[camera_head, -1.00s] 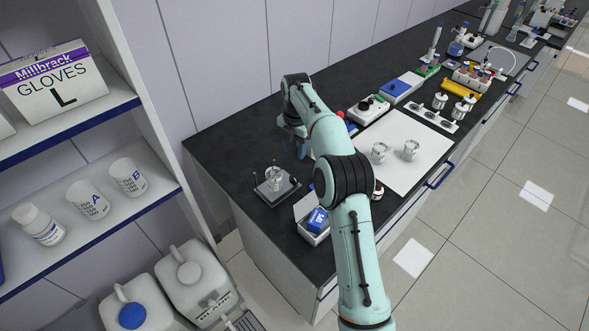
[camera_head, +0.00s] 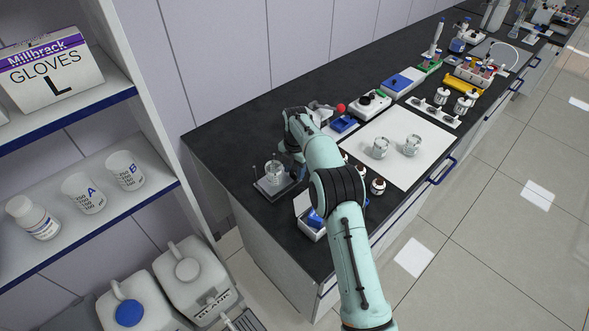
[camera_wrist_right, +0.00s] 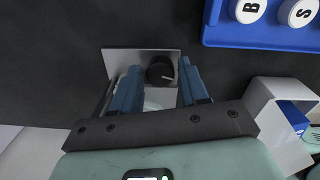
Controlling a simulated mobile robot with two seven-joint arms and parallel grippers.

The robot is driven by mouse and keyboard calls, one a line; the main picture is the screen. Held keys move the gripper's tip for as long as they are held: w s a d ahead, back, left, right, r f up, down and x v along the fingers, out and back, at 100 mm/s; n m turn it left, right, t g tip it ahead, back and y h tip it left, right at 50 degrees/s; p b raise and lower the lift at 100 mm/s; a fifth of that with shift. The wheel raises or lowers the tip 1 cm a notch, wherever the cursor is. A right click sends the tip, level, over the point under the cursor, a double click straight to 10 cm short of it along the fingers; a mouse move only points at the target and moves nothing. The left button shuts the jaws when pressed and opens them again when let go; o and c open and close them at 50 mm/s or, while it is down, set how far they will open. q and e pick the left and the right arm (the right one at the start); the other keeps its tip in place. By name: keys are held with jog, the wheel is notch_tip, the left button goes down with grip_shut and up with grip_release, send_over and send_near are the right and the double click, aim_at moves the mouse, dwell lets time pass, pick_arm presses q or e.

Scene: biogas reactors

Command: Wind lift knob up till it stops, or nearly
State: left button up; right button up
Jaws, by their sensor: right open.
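The lift knob (camera_wrist_right: 160,71) is a dark round knob with a pale mark, on a grey stand with a flat plate (camera_wrist_right: 118,62) in the wrist view. In the head view the small stand (camera_head: 263,191) has thin rods and a glass vessel (camera_head: 274,172) on it; my arm partly covers its right side. My right gripper (camera_wrist_right: 159,68) is open, its two blue fingers one on each side of the knob, with narrow gaps showing. In the head view the right gripper (camera_head: 296,164) is at the stand's right, mostly hidden by its own wrist. My left gripper is not in view.
A white box with blue contents (camera_head: 310,229) stands close in front of the stand. A blue tray (camera_wrist_right: 214,36) with lettered white lids is near the gripper. A white mat (camera_head: 400,165) with two glass beakers lies to the right. A shelf is at left.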

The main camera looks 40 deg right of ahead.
jog(key=shift+c, duration=0.2)
jog(key=c, duration=0.7)
jog(key=shift+r+m+p, duration=0.2)
jog(key=shift+m+p, duration=0.45)
jog(key=shift+m, duration=0.45)
jog(key=m, duration=0.2)
jog(key=shift+f+m+p, duration=0.2)
jog(key=shift+m+p, duration=0.1)
jog(key=shift+p, duration=0.05)
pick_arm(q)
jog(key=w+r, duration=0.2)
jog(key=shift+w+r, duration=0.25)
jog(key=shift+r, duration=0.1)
pick_arm(e)
jog(key=o, duration=0.7)
jog(key=shift+o, duration=0.2)
